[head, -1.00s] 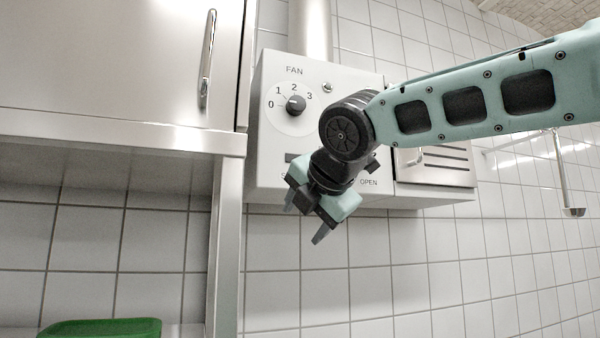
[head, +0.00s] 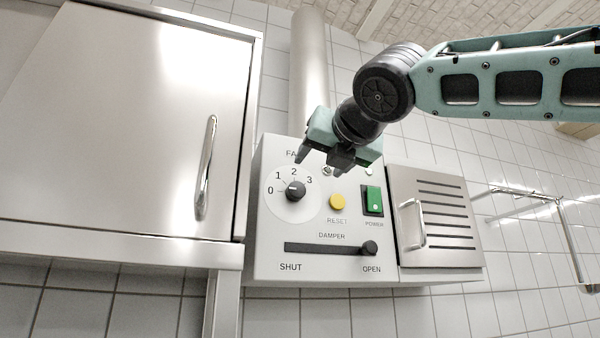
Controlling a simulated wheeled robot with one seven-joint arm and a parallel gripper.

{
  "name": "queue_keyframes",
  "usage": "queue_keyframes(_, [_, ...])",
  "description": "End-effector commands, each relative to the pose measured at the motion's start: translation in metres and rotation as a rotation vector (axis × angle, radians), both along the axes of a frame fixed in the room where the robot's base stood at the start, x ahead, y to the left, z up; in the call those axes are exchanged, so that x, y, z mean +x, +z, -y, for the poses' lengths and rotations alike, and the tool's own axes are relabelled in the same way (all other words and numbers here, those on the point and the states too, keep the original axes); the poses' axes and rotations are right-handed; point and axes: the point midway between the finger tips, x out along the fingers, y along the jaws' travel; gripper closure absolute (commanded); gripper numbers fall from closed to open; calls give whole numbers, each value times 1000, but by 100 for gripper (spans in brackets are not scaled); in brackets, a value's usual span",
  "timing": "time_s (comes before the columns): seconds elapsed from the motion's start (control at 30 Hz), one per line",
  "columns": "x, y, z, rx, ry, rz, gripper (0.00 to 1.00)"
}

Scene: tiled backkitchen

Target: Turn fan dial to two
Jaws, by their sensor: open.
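The fan dial (head: 295,191) is a black knob on a pale round plate marked 0, 1, 2 and 3, on the front of a white control box. Its small light mark appears to be on the left side, towards 0. My gripper (head: 322,168) is open and empty, with its dark fingers pointing down. In the picture it is just above and right of the dial, covering part of the FAN label; the dial itself is clear of it. I cannot tell how far the fingers are from the panel.
The box also has a yellow reset button (head: 337,202), a green power switch (head: 373,200) and a damper slider (head: 369,248) at OPEN. A steel cabinet (head: 130,120) with a handle stands close left. A slotted metal door (head: 440,220) is at right.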

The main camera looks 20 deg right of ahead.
Motion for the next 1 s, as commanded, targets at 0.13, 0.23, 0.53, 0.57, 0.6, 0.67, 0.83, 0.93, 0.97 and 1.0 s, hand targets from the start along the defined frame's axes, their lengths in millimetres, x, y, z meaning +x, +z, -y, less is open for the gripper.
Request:
queue_keyframes(0.13, [23,2,1,-2,-2,-6,41])
queue_keyframes(0.23, [44,1,0,-2,-1,-7,41])
queue_keyframes(0.53, [101,1,0,-1,1,-4,41])
queue_keyframes(0.57, [104,1,0,-1,1,-4,41])
queue_keyframes(0.6, [109,0,0,-1,1,-5,41])
queue_keyframes(0.67, [115,0,0,1,1,-4,41])
queue_keyframes(0.83, [124,-1,1,1,2,-3,41])
queue_keyframes(0.93, [124,-1,1,1,1,-2,41])
queue_keyframes(0.97, [124,-1,1,1,1,-2,41])
queue_keyframes(1.0, [124,-1,1,1,1,-2,41])
